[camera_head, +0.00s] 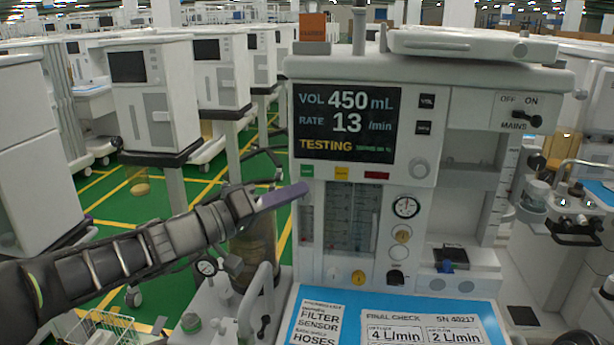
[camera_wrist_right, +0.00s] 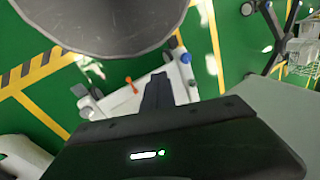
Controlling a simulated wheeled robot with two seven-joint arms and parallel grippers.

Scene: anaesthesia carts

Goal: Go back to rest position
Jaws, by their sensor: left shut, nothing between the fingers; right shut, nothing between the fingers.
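My left gripper (camera_head: 300,193) reaches in from the left in the head view, with its purple fingers shut and empty. Its tips are in front of the left edge of the anaesthesia cart (camera_head: 455,100), just below the row of coloured buttons under the screen. I cannot tell whether they touch it. The screen (camera_head: 346,123) reads VOL 450 mL, RATE 13 /min, TESTING. My right gripper (camera_wrist_right: 157,88) shows only in the right wrist view, shut and empty, over the green floor and a white cart base.
A blue panel with labels (camera_head: 395,318) lies on the cart's worktop. A gauge and a metal handle (camera_head: 255,300) stand below my left arm. More carts (camera_head: 150,95) stand behind on the left, and another (camera_head: 575,205) is close on the right. Green floor lies between them.

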